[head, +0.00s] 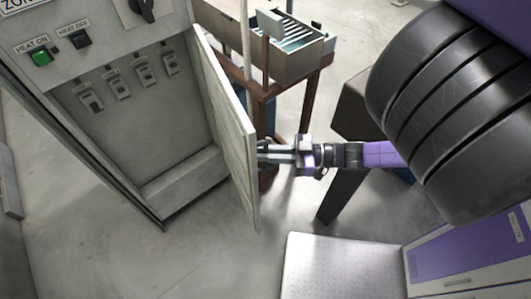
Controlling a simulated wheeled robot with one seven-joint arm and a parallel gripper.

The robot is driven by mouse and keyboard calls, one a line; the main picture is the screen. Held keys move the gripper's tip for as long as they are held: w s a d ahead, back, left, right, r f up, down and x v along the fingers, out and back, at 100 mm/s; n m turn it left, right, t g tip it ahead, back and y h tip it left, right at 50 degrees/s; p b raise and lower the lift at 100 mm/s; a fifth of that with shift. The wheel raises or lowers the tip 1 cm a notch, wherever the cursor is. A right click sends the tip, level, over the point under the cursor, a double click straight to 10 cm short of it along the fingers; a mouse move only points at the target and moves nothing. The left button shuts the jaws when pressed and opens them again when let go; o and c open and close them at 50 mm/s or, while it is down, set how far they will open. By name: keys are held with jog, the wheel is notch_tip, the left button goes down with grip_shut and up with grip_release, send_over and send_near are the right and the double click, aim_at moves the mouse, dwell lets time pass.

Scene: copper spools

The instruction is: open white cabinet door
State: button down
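The white cabinet (120,95) stands at the left of the head view. Its door (225,120) is swung well open, hinged on the cabinet's right side, and its free edge points towards the lower middle. The inside shows several switches and a bottom ledge. My gripper (264,152) is on the outer side of the door, to its right, with its fingertips close to or touching the door. The door hides the handle, if there is one, and the fingertips are too small to tell whether they are shut on anything.
A brown-framed stand with a grey box (290,55) is behind the door. A dark slanted post (340,190) stands below my arm. A metal plate (340,265) is at the bottom. The floor (130,255) before the cabinet is clear.

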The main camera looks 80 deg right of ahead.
jog(key=c, duration=1.5)
grip_release()
jog(key=shift+o, duration=0.2)
notch_tip(320, 180, up, 20)
jog(key=shift+c, duration=0.2)
